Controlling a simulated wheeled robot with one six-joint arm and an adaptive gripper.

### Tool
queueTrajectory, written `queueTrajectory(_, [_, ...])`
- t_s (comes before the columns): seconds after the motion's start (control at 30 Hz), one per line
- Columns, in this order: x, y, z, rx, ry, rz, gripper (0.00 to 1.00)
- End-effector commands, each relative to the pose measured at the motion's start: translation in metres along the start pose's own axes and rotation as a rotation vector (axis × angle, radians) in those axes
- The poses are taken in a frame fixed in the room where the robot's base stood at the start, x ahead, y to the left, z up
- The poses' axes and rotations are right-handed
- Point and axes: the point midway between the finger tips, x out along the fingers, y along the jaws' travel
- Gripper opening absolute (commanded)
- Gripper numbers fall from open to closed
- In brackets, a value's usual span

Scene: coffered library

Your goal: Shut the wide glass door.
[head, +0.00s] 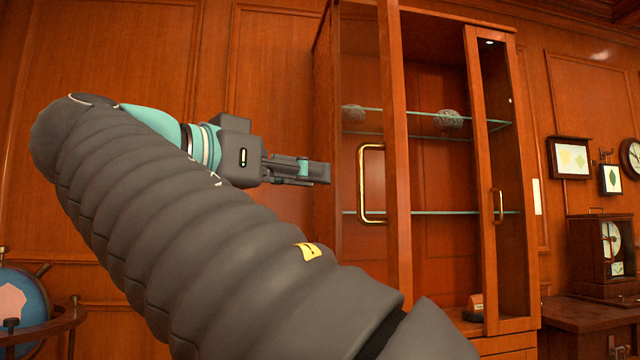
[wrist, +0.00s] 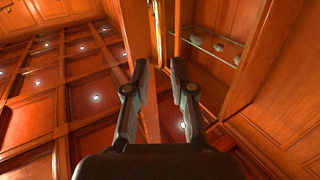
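The wide glass door (head: 395,150) belongs to a tall wooden cabinet and stands ajar, with open shelf space to its right. Its brass loop handle (head: 372,184) is on the left of the thick wooden upright. My gripper (head: 328,172) is left of the handle at about its height, apart from it in the head view. In the wrist view my gripper (wrist: 159,65) has its two fingers spread, with nothing held between them. A wooden upright shows beyond the fingers there; I cannot tell whether it is the door's.
A narrow glass door (head: 497,205) with its own handle is at the cabinet's right. Glass shelves (head: 430,120) hold small ornaments. A globe (head: 22,300) stands at the lower left. Clocks and frames (head: 570,158) are at the right. Wood panelling is behind my arm.

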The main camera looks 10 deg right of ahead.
Motion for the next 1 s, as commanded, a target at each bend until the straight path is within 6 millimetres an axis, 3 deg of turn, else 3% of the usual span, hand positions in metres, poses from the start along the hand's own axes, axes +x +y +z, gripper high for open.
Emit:
queueTrajectory(0.1, [0.023,0.001,0.000,-0.001,0.000,0.004,0.24])
queueTrajectory(0.5, [0.084,0.000,0.000,-0.002,0.000,0.002,0.24])
queueTrajectory(0.7, [0.100,0.000,0.000,-0.003,-0.001,-0.001,0.24])
queueTrajectory(1.0, [0.104,-0.001,0.000,-0.003,0.000,-0.002,0.24])
